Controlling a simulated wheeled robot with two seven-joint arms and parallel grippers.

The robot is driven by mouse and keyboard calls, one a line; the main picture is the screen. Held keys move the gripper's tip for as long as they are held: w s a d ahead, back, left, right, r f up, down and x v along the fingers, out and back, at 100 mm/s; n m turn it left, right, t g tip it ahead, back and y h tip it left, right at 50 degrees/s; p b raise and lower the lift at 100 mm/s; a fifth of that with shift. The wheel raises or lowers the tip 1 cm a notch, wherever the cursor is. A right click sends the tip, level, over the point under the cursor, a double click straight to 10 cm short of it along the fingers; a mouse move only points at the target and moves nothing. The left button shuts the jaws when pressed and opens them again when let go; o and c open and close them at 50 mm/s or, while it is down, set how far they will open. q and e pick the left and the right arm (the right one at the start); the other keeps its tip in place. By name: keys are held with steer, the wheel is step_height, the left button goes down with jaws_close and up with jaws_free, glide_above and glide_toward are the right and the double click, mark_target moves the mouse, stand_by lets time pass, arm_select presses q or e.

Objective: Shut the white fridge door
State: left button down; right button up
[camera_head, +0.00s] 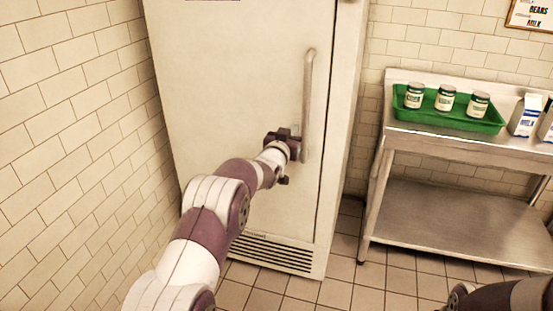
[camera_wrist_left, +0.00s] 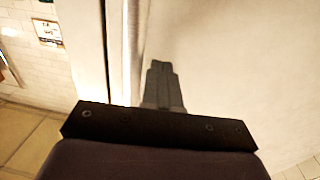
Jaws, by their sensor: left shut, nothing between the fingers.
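The white fridge door (camera_head: 235,90) fills the middle of the head view, with a long vertical handle (camera_head: 309,85) near its right edge. It looks flush or nearly flush with the fridge body; I cannot make out a clear gap. My left gripper (camera_head: 295,146) is in front of the door beside the lower part of the handle. In the left wrist view, its fingers (camera_wrist_left: 162,85) are together and empty, pointing at the pale door surface (camera_wrist_left: 230,60). I cannot tell whether they touch it. Only part of my right arm shows, at the lower right.
A steel table (camera_head: 420,140) stands right of the fridge. It bears a green tray (camera_head: 455,121) with several cans, and white cartons (camera_head: 525,115) beside it. A tiled wall (camera_head: 70,150) is close on the left. Tiled floor (camera_head: 395,285) is open in front of the table.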

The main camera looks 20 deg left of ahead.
arm_select(q)
steer(key=s, duration=1)
steer(key=s+a+f+n+g+y+p, duration=0.1)
steer(key=s+a+f+g+y, duration=0.15)
steer(key=s+f+g, duration=0.95)
steer(key=s+d+f+g, duration=0.1)
steer(key=s+f+g, duration=0.1)
steer(key=s, duration=1)
steer(key=s+f+g, duration=0.1)
steer(key=s+g, duration=0.2)
steer(key=s, duration=0.9)
step_height(320, 180, up, 27)
steer(key=s+p, duration=0.1)
steer(key=p, duration=2.4)
steer(key=shift+s+d+t, duration=0.3)
steer(key=shift+s+d, duration=0.05)
steer(key=shift+s, duration=0.05)
